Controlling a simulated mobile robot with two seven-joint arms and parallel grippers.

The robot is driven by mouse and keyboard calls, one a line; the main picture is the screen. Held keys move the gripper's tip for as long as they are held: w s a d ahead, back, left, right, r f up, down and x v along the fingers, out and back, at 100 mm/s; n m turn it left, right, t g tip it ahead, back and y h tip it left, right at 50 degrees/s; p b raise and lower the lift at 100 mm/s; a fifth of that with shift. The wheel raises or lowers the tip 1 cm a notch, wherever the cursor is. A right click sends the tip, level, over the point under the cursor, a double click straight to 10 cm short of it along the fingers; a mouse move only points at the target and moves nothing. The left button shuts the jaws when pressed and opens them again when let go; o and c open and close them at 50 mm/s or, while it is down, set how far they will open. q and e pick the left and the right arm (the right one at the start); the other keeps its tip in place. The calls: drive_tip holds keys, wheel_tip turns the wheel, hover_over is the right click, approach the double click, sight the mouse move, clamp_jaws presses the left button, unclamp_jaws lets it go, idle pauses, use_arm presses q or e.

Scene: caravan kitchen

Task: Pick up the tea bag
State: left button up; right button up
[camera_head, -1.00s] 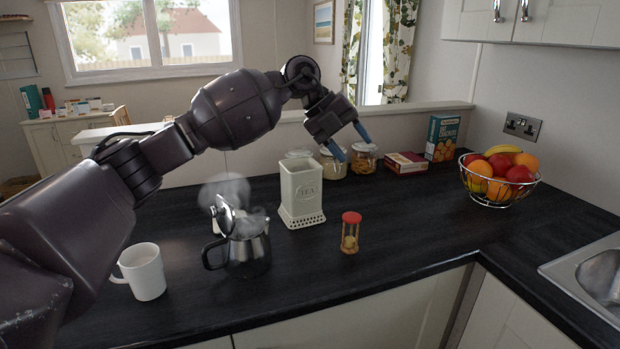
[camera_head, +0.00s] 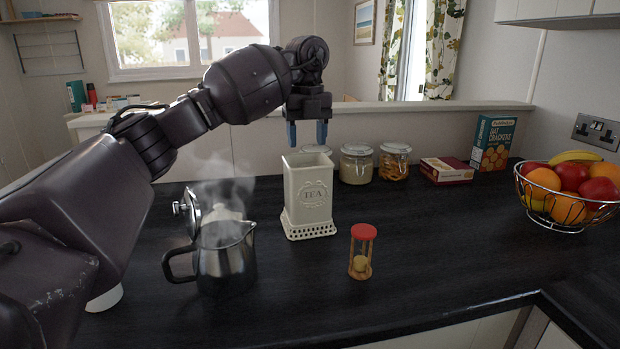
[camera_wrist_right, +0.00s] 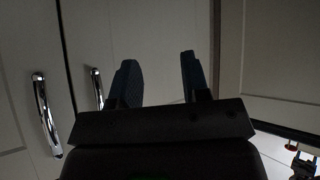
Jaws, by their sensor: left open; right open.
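The cream tea canister (camera_head: 308,196), lettered TEA, stands upright and lidless on the dark counter. No tea bag shows; the inside of the canister is hidden from this angle. My left gripper (camera_head: 307,134) is open and empty, pointing down just above the canister's open top, its two blue fingertips apart. My right gripper (camera_wrist_right: 157,80) shows in the right wrist view, open with nothing between its fingers, in front of pale cupboard doors.
A steaming metal teapot (camera_head: 225,262) with its lid raised stands left of the canister. A white mug (camera_head: 106,298) is mostly hidden behind my left arm. Jars (camera_head: 356,165), boxes (camera_head: 492,143) and a fruit bowl (camera_head: 566,207) stand farther off.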

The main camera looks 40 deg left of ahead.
sight(307, 163)
use_arm(q)
drive_tip(key=shift+s+d+f+b, duration=0.15)
drive_tip(key=shift+f+b, duration=0.55)
drive_tip(key=shift+f, duration=2)
drive_tip(key=shift+r, duration=0.1)
drive_tip(key=c, duration=0.6)
